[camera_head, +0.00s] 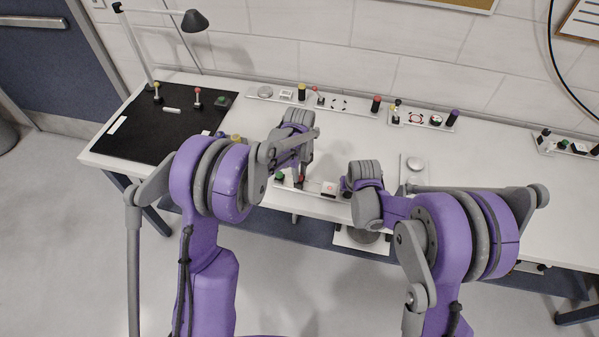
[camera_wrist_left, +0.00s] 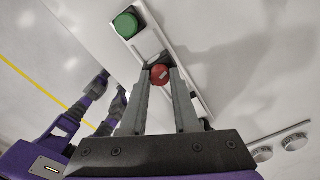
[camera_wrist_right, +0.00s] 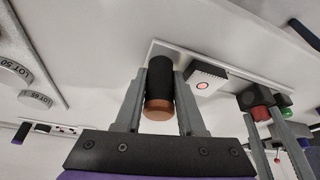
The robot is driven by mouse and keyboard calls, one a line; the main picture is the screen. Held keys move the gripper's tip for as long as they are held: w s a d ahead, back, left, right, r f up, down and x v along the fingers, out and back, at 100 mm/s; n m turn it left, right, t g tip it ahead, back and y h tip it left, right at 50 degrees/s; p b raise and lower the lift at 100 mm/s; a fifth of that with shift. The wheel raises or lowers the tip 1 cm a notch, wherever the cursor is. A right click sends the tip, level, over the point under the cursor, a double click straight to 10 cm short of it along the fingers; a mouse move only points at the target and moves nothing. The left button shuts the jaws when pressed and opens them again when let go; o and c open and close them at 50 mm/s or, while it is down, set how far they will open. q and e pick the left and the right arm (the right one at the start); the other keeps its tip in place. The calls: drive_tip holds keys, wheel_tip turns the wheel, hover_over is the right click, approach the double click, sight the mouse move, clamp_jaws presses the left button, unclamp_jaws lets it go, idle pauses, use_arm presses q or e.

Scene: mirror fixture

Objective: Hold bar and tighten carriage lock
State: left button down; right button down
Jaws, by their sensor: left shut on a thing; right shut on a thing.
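A narrow white fixture lies near the table's front edge. Its red knob (camera_wrist_left: 159,74) is between the fingertips of my left gripper (camera_wrist_left: 160,78), which is shut on it; the red knob also shows in the right wrist view (camera_wrist_right: 260,113). A green knob (camera_wrist_left: 126,24) stands beside it on the fixture. A white block with a red ring (camera_wrist_right: 204,84) sits further along. At the other end is a black handle with a copper cap (camera_wrist_right: 158,90), with my right gripper (camera_wrist_right: 160,82) shut on it. In the head view my arms partly hide the fixture.
Several similar fixtures with knobs stand along the back of the table (camera_head: 475,170). A black mat (camera_head: 150,128) with small pegs and a lamp (camera_head: 194,20) are at the left. Round discs marked LOT (camera_wrist_right: 12,72) lie on a plate beside the right gripper.

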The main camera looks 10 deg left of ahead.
use_arm(q)
drive_tip(key=shift+m, duration=1.6)
drive_tip(key=c, duration=0.6)
unclamp_jaws()
drive_tip(key=shift+c, duration=0.2)
wheel_tip(320, 180, up, 12)
